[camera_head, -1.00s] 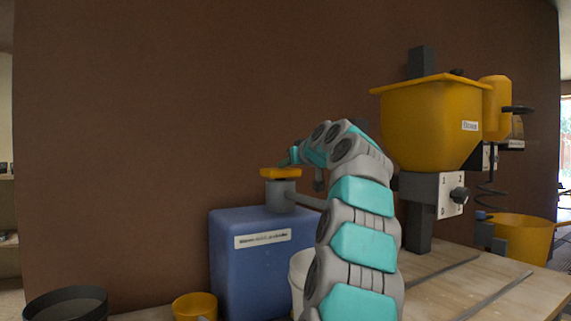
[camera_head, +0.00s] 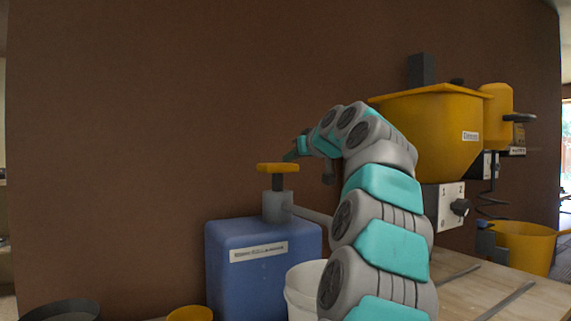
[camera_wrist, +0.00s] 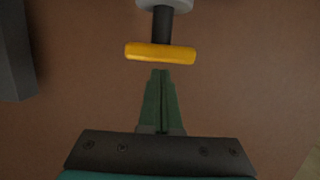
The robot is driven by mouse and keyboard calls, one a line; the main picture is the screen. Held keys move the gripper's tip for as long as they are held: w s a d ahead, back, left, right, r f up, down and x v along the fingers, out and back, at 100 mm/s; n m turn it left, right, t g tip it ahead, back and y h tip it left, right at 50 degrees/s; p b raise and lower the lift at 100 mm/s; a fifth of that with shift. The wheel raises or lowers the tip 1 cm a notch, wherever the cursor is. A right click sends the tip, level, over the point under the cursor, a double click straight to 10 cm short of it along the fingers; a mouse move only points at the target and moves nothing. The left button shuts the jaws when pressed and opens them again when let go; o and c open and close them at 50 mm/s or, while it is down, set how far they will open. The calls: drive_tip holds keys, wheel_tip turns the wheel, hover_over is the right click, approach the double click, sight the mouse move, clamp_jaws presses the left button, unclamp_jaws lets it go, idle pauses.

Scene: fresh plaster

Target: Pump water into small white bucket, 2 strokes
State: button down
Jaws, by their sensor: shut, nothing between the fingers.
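The blue water container (camera_head: 262,270) stands on the bench with a grey pump neck on top. Its yellow pump handle (camera_head: 278,168) is raised on a dark rod above the neck. The handle also shows in the wrist view (camera_wrist: 160,53), just beyond my fingertips. My gripper (camera_head: 290,156) is shut and empty, close to the handle's upper right side; the wrist view (camera_wrist: 161,72) shows a small gap between them. The white bucket (camera_head: 303,287) stands right of the container, below the spout, partly hidden by my arm. Its contents are hidden.
A yellow hopper (camera_head: 430,130) with a dial box stands at the right, a yellow bucket (camera_head: 522,245) beside it. A dark tub (camera_head: 60,311) and a small yellow cup (camera_head: 190,314) are at the lower left. The wall is close behind.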

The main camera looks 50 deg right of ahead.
drive_tip(key=shift+v, duration=2.55)
drive_tip(key=shift+r, duration=0.1)
